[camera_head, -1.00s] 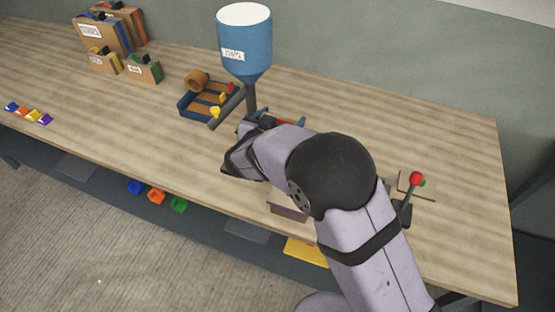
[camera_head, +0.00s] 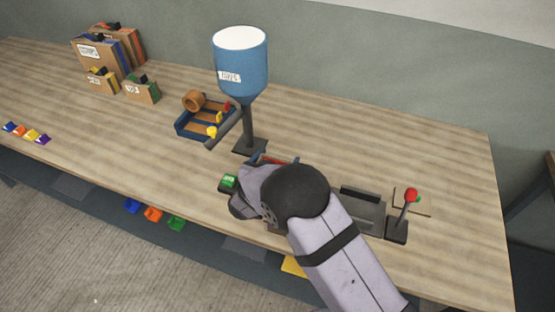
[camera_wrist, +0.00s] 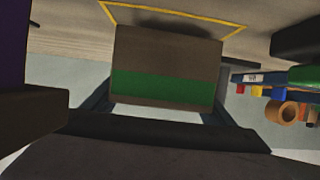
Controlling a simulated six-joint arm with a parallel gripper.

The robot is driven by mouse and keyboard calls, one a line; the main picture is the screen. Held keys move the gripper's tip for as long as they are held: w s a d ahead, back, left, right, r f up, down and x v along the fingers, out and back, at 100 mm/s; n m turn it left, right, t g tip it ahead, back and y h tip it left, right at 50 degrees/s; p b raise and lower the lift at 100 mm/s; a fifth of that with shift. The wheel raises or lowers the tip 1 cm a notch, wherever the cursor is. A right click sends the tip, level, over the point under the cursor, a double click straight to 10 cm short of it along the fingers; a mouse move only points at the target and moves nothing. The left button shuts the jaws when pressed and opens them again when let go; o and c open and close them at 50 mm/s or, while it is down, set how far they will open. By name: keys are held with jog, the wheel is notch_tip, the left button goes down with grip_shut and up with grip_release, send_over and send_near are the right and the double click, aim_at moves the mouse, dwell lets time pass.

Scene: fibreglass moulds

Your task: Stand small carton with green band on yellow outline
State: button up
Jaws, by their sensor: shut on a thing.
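The small brown carton with the green band (camera_wrist: 166,55) fills the middle of the wrist view, and my gripper (camera_wrist: 160,108) is shut on it, a finger at each side. The yellow outline (camera_wrist: 175,12) shows on the wooden surface past the carton, partly covered by it. I cannot tell whether the carton touches the surface. In the head view my arm hides the held carton and the outline.
Several banded cartons (camera_head: 104,50) stand at the back left. A blue hopper (camera_head: 240,65) on a stand and a blue tray (camera_head: 190,130) stand behind my arm. A red-knobbed lever (camera_head: 411,196) is at right. A green-topped item (camera_head: 229,181) sits just left of my gripper.

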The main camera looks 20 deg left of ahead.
jog(key=shift+f, duration=0.45)
jog(key=shift+f, duration=0.15)
jog(key=o, duration=1)
jog(key=shift+o, duration=0.2)
jog(key=shift+s+r, duration=0.1)
jog(key=shift+r, duration=0.15)
jog(key=b+v, duration=0.2)
jog(key=v, duration=1)
